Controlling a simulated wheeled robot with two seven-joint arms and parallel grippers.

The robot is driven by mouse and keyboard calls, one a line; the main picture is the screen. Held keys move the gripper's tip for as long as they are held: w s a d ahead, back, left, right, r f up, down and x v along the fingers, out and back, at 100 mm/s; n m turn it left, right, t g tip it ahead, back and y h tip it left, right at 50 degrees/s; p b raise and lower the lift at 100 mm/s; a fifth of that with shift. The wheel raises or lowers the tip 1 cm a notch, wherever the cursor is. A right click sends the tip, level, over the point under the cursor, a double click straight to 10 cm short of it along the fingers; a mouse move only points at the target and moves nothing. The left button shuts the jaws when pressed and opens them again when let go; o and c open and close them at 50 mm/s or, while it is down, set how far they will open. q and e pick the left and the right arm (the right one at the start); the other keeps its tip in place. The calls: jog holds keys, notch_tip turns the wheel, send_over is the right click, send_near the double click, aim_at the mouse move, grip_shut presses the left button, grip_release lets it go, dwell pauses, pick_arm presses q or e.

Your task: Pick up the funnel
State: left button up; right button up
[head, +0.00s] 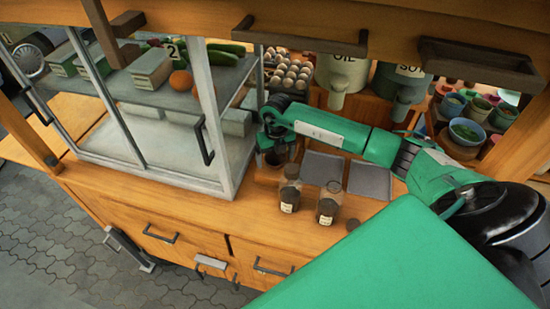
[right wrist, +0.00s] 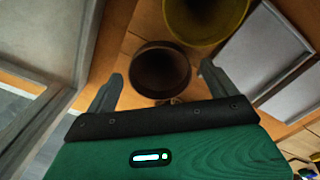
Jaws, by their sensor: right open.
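In the right wrist view, a round, dark brown, hollow vessel (right wrist: 160,68) lies between and just beyond the fingertips. It looks like the funnel, but I cannot be sure from its rim alone. A larger olive-yellow round vessel (right wrist: 205,18) is beside it, cut off by the top edge. My right gripper (right wrist: 160,80) is open and empty, one finger on each side of the brown vessel's near rim. In the head view my right gripper (head: 276,146) reaches down over a small dark vessel (head: 273,158) on the wooden counter, partly covering it. My left gripper is not in view.
A glass-sided case (head: 225,125) stands close left of my right gripper. Two dark-filled jars (head: 290,190) (head: 328,203) stand near the counter's front. Grey trays (head: 369,180) lie to the right. Eggs (head: 290,72) and the OIL container (head: 342,75) are behind.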

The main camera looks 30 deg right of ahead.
jog(key=shift+f, duration=0.75)
jog(key=c, duration=1)
jog(key=shift+c, duration=0.2)
jog(key=shift+r+b, duration=0.95)
jog(key=shift+r, duration=11.6)
